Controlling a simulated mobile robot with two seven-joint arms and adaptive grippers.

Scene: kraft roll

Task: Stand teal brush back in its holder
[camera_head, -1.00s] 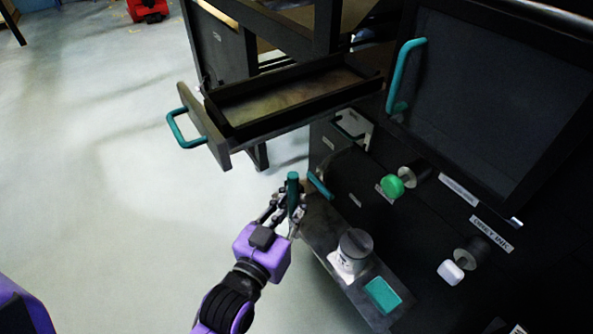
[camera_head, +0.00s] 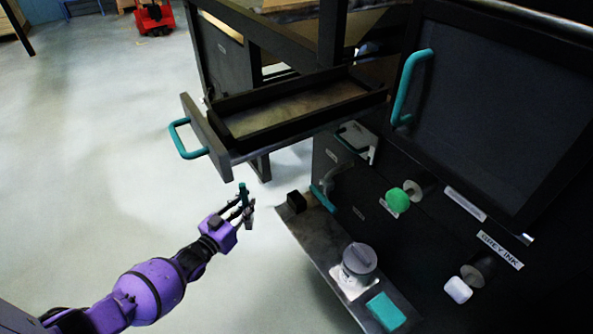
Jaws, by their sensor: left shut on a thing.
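My left gripper (camera_head: 243,217) is shut on the teal brush (camera_head: 243,191), which stands roughly upright in the fingers. The gripper and brush are over the pale floor, left of the grey shelf and apart from it. A small dark block (camera_head: 297,202) sits at the shelf's far left end, to the right of the gripper; it may be the brush holder, but I cannot tell. The brush's lower end is partly hidden by the fingers. My right gripper is not in view.
The grey shelf (camera_head: 321,237) also carries a lidded grey tub (camera_head: 359,259) and a teal pad (camera_head: 386,311). An open drawer (camera_head: 222,142) with a teal handle juts out above. Green (camera_head: 397,200) and white (camera_head: 458,290) knobs stick out of the dark machine.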

